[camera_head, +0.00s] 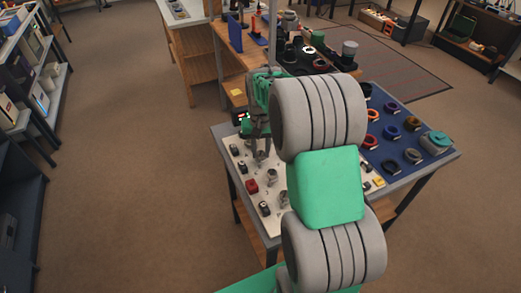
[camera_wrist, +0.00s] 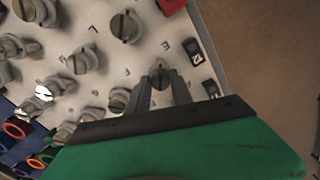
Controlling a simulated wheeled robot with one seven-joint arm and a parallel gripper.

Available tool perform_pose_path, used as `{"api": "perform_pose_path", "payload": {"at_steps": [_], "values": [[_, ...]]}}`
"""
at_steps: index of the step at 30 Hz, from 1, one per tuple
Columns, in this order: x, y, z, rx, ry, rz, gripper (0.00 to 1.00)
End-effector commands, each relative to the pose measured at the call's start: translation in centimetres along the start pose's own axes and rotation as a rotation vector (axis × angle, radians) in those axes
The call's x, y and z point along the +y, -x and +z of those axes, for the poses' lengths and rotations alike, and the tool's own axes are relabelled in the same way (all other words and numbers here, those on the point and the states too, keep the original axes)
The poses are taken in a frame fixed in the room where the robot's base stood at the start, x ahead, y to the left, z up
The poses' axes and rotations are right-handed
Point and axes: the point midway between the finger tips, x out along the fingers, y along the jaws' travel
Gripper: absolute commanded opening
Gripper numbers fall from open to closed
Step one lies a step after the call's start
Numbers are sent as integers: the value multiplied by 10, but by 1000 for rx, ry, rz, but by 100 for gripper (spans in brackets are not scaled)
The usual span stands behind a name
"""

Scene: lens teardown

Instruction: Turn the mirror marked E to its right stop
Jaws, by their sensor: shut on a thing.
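My gripper (camera_wrist: 161,86) points down at a pale panel (camera_wrist: 150,52), with one finger on each side of a small grey round mount (camera_wrist: 160,71). It is shut on this mount, which stands on the panel; the fingers hide part of it. The mark belonging to the held mount is too small to read, so I cannot tell whether it is the mirror marked E. Similar grey mounts (camera_wrist: 126,27) with slotted tops stand nearby. In the head view my gripper (camera_head: 261,155) is low over the panel (camera_head: 233,165), partly behind my arm.
A blue mat (camera_head: 388,147) with several coloured rings lies on the table's right side. My arm hides the table's middle. Open floor (camera_head: 130,190) lies to the left.

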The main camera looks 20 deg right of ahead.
Motion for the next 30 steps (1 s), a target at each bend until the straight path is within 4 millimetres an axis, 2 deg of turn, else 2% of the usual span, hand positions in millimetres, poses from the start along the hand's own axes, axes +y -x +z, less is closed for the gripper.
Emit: {"api": "perform_pose_path", "payload": {"at_steps": [12,27,28,30], "values": [[0,0,0,0,-182,0,0],[0,0,0,0,-203,0,0],[0,0,0,1,-202,0,28],[0,0,0,1,-202,0,33]]}}
